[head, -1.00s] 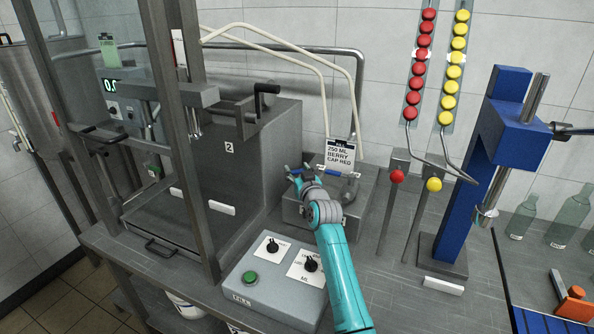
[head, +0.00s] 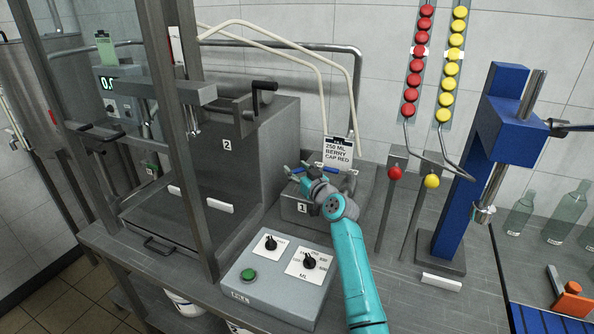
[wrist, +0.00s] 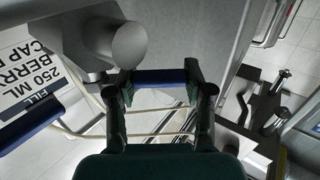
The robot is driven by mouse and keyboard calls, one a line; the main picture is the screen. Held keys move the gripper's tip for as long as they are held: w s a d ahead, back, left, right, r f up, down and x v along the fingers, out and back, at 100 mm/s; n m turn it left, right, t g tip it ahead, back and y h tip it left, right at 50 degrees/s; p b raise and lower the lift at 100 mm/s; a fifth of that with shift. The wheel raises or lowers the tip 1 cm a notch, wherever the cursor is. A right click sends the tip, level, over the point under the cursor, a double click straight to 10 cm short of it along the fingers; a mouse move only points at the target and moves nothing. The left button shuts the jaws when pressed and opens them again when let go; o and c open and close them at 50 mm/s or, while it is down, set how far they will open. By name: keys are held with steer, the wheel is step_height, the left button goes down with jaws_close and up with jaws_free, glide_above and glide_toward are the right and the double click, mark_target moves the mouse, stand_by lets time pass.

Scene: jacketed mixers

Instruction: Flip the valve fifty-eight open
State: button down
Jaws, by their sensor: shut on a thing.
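My gripper (wrist: 160,88) is shut on a blue handle (wrist: 160,77), which spans between its fingertips in the wrist view. In the head view my gripper (head: 304,173) is over the grey box marked 1 (head: 301,208), in front of the order card. A second blue bar (wrist: 30,125) shows at the left of the wrist view, beside a grey round metal part (wrist: 129,42). I cannot read any number fifty-eight on the handle. My wrist hides part of the valve in the head view.
The card (head: 338,153) reads 250 ML BERRY CAP RED. A control box (head: 277,278) with a green button and two dark knobs stands in front. A blue press (head: 451,190) stands right, and a large grey unit marked 2 (head: 240,185) left.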

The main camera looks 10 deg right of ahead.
steer(key=shift+f, duration=0.1)
steer(key=shift+c, duration=2.1)
jaws_free()
steer(key=shift+s, duration=0.1)
steer(key=v, duration=1.2)
